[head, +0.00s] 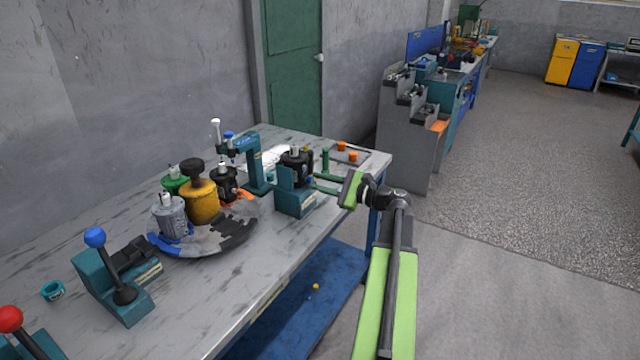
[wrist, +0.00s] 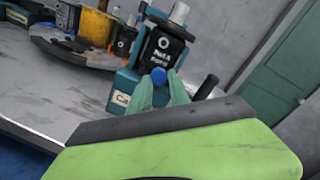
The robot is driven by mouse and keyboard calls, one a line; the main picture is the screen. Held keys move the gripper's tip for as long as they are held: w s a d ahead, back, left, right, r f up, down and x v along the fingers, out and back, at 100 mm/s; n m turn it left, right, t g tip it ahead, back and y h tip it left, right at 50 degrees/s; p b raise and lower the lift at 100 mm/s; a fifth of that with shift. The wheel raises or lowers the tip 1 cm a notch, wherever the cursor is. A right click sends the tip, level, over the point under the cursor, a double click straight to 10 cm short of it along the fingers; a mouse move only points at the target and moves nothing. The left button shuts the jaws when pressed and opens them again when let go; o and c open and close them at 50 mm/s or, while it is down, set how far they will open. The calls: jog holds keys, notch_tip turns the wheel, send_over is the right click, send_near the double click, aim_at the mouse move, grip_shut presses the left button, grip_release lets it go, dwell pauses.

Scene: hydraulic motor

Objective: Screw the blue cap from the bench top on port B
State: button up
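The black motor (head: 297,163) with a silver shaft sits upright in a teal holder (head: 295,200) near the bench's right end. In the wrist view the motor (wrist: 163,48) shows a label reading Port A and Port B. My gripper (head: 318,184) reaches in from the right, at the motor's side. In the wrist view its green fingers (wrist: 160,80) close around the blue cap (wrist: 158,74), just below the label. The port behind the cap is hidden, so I cannot tell whether the cap touches it.
The bench top (head: 230,290) also carries several other motors, a yellow cylinder (head: 201,203), a teal press (head: 255,165), a blue-knobbed lever (head: 95,238) and orange caps (head: 352,156) at the far right. Free floor lies right of the bench.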

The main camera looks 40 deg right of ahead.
jog(key=shift+a, duration=0.3)
jog(key=shift+n, duration=0.5)
jog(key=shift+w+a, duration=0.1)
grip_shut()
grip_release()
jog(key=shift+r, duration=0.1)
jog(key=shift+v, duration=1.8)
